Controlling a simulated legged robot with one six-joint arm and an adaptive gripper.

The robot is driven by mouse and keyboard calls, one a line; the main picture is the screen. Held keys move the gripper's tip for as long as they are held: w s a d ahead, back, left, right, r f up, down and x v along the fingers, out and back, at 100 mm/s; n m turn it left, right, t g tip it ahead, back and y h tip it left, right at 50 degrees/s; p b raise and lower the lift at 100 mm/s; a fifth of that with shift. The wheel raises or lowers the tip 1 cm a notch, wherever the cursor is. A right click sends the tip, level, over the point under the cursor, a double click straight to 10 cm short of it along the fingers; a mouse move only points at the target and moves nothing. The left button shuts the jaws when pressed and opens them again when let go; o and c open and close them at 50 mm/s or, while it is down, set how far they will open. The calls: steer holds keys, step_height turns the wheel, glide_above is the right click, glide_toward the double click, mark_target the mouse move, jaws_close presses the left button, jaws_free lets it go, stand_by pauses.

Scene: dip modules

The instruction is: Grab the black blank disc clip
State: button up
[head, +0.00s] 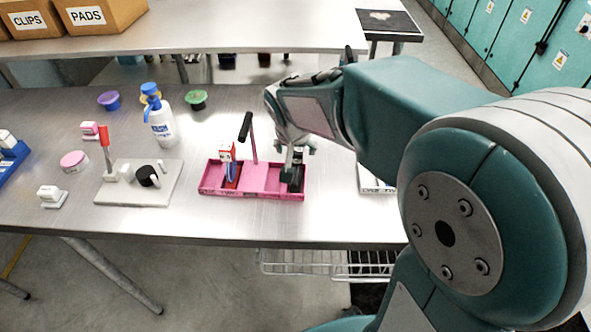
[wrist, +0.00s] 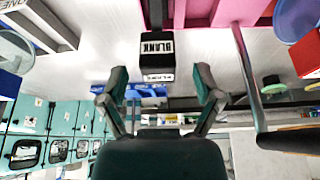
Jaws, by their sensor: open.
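The black blank disc clip (wrist: 158,48) is a black block with BLANK lettering on it, seen in the wrist view just beyond my fingertips and roughly centred between them. In the head view the black clip (head: 292,180) is at the right end of the pink tray (head: 210,193), partly hidden by my gripper. My gripper (head: 297,152) is above that end of the tray. In the wrist view my gripper (wrist: 162,76) has its two fingers spread apart, with nothing held between them.
A black-handled lever (head: 247,130) rises from the tray's middle, close left of my gripper. A red clip (head: 228,165) stands in the tray's left part. Left are a pale board (head: 115,190) with a red lever and a blue-topped bottle (head: 160,122). Bare table lies in front.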

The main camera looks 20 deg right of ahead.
steer(key=shift+x, duration=0.8)
jaws_close()
